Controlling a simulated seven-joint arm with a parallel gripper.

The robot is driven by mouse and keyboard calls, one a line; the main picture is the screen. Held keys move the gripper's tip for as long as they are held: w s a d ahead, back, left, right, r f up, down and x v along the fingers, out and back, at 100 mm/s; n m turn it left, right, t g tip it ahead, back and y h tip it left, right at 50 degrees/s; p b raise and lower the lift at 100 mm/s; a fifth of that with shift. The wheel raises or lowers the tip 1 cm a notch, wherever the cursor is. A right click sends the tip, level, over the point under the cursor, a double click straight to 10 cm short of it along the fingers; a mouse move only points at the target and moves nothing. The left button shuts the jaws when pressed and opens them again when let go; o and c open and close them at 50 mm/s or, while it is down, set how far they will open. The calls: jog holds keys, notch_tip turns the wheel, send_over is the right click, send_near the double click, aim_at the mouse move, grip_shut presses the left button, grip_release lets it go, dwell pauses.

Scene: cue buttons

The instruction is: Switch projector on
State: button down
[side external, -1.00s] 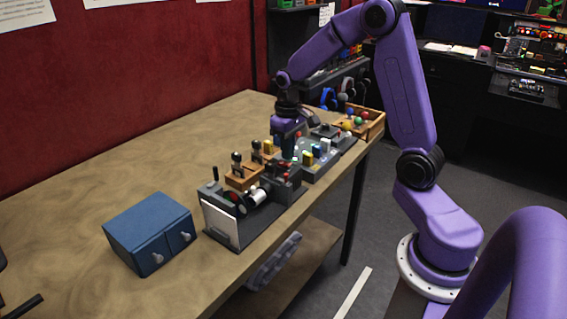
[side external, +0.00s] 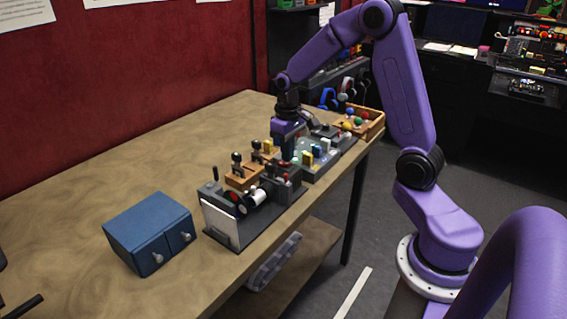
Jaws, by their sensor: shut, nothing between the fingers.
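A grey device with an upright white panel (side external: 221,224) stands at the near end of the control row. It has a white cylinder and a small lever; I cannot tell for certain that it is the projector. Beyond it is a dark grey box (side external: 285,186) with small red-topped controls. A light grey panel (side external: 318,168) with yellow, blue and white switches follows. My gripper (side external: 288,160) is shut and empty, pointing down by the dark box and the left side of the light grey panel. Its fingertips are small, and I cannot tell whether they touch anything.
Two orange-brown blocks with dark levers (side external: 243,178) stand behind the row. A wooden tray (side external: 374,127) with coloured balls or knobs is at the far end. A blue two-door cabinet (side external: 150,231) sits at the left front. The table's left and back areas (side external: 130,165) are clear.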

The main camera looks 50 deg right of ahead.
aim_at(287, 164)
jog(key=shift+f, duration=0.65)
dwell(0.4)
jog(key=shift+r, duration=3.5)
